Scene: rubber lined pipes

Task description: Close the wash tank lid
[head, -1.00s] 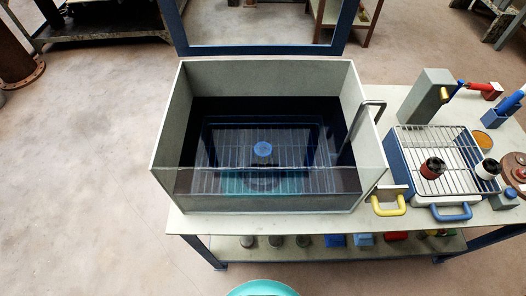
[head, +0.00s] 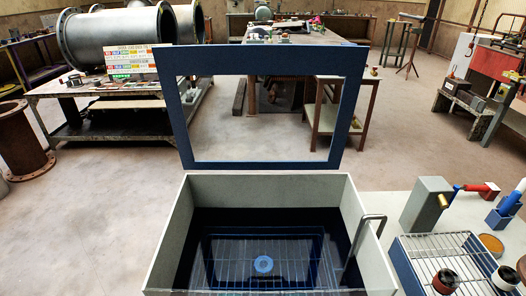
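The wash tank (head: 168,240) is a grey open box in the lower middle of the head view. Its lid (head: 182,110) is a dark blue frame with a clear or open middle. The lid stands upright along the tank's back edge, so the tank is open. Inside the tank are dark liquid, a wire rack (head: 225,272) and a round light-blue piece (head: 263,264). A bent metal pipe (head: 362,238) hooks over the tank's right wall. Neither of my grippers shows.
On the bench (head: 393,193) to the right are a grey block-shaped stand (head: 426,204), a wire-topped tray (head: 408,262) and red and blue tools. Behind the lid stand worktables and large pipes (head: 115,40). Open floor (head: 90,215) lies to the left of the tank.

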